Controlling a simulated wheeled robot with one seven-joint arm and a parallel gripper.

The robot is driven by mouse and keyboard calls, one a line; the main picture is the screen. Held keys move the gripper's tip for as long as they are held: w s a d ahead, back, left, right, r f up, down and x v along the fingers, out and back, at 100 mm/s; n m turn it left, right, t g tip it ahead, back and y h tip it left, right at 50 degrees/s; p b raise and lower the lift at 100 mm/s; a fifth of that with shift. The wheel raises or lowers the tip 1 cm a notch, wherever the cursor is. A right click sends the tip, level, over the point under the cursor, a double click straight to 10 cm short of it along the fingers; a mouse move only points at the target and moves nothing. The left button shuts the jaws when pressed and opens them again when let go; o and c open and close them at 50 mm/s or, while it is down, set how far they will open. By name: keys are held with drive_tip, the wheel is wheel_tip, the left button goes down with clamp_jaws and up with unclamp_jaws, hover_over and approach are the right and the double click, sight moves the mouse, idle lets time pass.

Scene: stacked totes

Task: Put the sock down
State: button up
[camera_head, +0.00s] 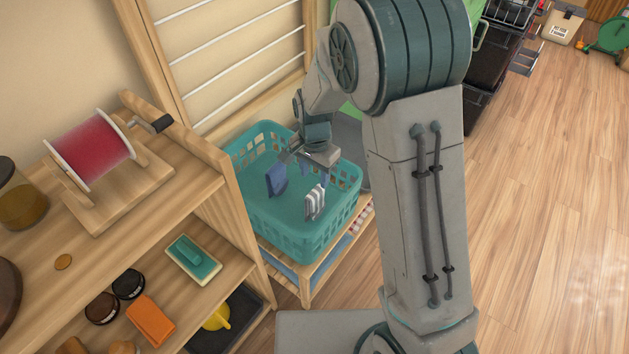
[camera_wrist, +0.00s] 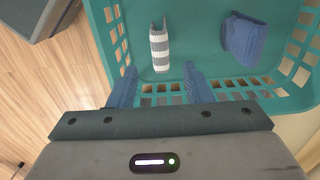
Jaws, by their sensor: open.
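A teal laundry basket (camera_head: 300,242) stands on a low wooden rack, and its floor and walls fill the top of the wrist view (camera_wrist: 204,75). A grey-and-white striped sock (camera_head: 315,202) is inside it; the wrist view shows this sock (camera_wrist: 160,48) just past the fingertips, in line with the gap between them. My gripper (camera_head: 315,172) is over the basket. Its two blue fingers are apart in the wrist view (camera_wrist: 160,84), with nothing between them.
A slatted wooden frame (camera_head: 230,60) is behind the basket. The wooden floor (camera_head: 550,200) at right is clear.

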drive_tip(key=s+d+r+n, duration=0.4)
drive_tip(key=s+d+r, duration=0.2)
drive_tip(key=s, duration=0.3)
drive_tip(key=s+d+r+n+t, duration=0.1)
drive_tip(key=s+d+r+n, duration=0.2)
drive_tip(key=s+d+r, duration=0.4)
drive_tip(key=s+r, duration=0.1)
drive_tip(key=s, duration=0.1)
drive_tip(key=shift+s+d+r+n, duration=0.2)
drive_tip(key=shift+s+d+n, duration=0.05)
drive_tip(key=shift+s+n, duration=0.15)
drive_tip(key=shift+w, duration=0.1)
wheel_tip(320, 180, up, 31)
drive_tip(key=t+p, duration=0.1)
drive_tip(key=p, duration=2.7)
drive_tip(key=shift+d+t+p, duration=0.15)
drive_tip(key=shift+t+p, duration=0.2)
drive_tip(key=shift+t, duration=0.05)
drive_tip(key=shift+r, duration=0.1)
